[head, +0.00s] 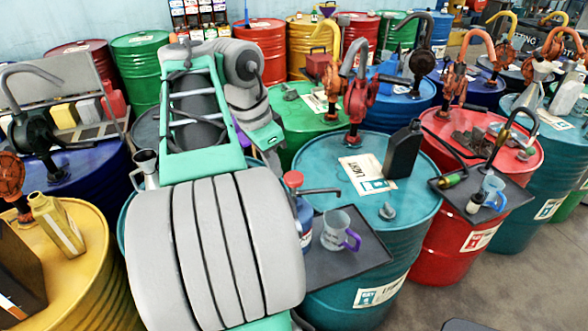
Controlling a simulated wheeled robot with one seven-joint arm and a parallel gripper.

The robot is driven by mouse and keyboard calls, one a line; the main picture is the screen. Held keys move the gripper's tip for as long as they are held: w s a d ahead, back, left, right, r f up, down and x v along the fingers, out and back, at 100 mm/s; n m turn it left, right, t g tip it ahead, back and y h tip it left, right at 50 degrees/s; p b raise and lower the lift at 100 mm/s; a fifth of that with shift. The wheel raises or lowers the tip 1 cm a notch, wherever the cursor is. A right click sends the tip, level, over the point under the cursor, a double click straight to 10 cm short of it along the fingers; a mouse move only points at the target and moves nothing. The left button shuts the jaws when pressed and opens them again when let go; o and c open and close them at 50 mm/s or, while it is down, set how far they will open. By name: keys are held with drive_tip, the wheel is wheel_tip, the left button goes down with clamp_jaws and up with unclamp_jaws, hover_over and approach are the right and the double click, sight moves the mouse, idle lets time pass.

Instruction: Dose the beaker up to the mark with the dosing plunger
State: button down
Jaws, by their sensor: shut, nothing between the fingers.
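A blue dosing bottle (305,222) with a red plunger top (292,180) stands beside my arm, partly hidden by it. A thin dark spout reaches right from its top. A clear grey beaker (334,232) with a purple handle stands upright to its right on a dark tray (358,254). The spout passes above the beaker; I cannot tell whether it is exactly over the opening. The mark and any liquid level are too small to read. My arm fills the centre left and folds back at the top. My gripper's fingers do not show; the arm seems to hide them.
The tray adjoins a teal drum (330,155) bearing a black canister (402,152) and a hand pump (357,100). At right, a red drum (468,145) has another tray (505,198) with a second beaker (492,189). A yellow drum (90,285) stands left.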

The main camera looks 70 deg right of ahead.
drive_tip(key=p+v, duration=0.2)
drive_tip(key=v, duration=0.2)
drive_tip(key=shift+r, duration=0.25)
idle(0.3)
